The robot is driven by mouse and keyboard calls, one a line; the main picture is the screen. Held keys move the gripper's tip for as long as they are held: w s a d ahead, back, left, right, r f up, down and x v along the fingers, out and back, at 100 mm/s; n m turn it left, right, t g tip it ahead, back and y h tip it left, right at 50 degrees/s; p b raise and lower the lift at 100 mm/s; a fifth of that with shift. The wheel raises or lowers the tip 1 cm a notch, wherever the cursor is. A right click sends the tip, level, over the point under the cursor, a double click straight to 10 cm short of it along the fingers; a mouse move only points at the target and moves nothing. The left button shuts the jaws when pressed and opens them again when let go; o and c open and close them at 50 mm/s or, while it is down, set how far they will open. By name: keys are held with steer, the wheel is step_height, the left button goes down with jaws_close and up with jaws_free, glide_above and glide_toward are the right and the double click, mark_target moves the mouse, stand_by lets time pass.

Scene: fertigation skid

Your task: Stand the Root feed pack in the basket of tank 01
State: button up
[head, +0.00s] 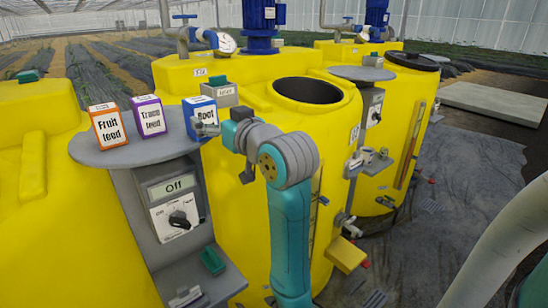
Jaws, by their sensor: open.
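The Root feed pack (196,112) is a blue box with a white label, upright on the round grey shelf (120,152). Only "Root" shows; the lower right of the pack is covered by my gripper (207,128). My gripper is open at the front of the pack; I cannot tell whether its fingers touch it or straddle it. The yellow tank behind my arm has a round dark opening (308,91) in its top. I cannot make out a basket in it, and the small tags are too small to tell which tank is 01.
The orange Fruit feed pack (108,127) and purple Trace feed pack (150,118) stand left of the Root pack on the shelf. Below is a grey control box reading "Off" (180,186). A blue motor (260,22) and pressure gauge (223,43) rise behind.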

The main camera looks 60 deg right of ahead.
steer(key=s+a+f+g+y, duration=0.15)
steer(key=a+f, duration=0.35)
steer(key=f, duration=0.8)
steer(key=s+a+f+t, duration=0.15)
steer(key=a+f, duration=0.25)
steer(key=f, duration=0.8)
steer(key=s+a+f+g, duration=0.2)
steer(key=s+a+f, duration=0.5)
steer(key=s+f, duration=0.5)
steer(key=s+a+f+n+y, duration=0.1)
steer(key=s+a+f, duration=0.1)
steer(key=s, duration=1)
steer(key=s+a+f+n+y, duration=0.2)
steer(key=s+a, duration=0.3)
steer(key=s, duration=0.8)
steer(key=shift+g, duration=0.3)
steer(key=shift+o, duration=0.5)
steer(key=shift+f+y, duration=0.1)
steer(key=shift+y, duration=0.15)
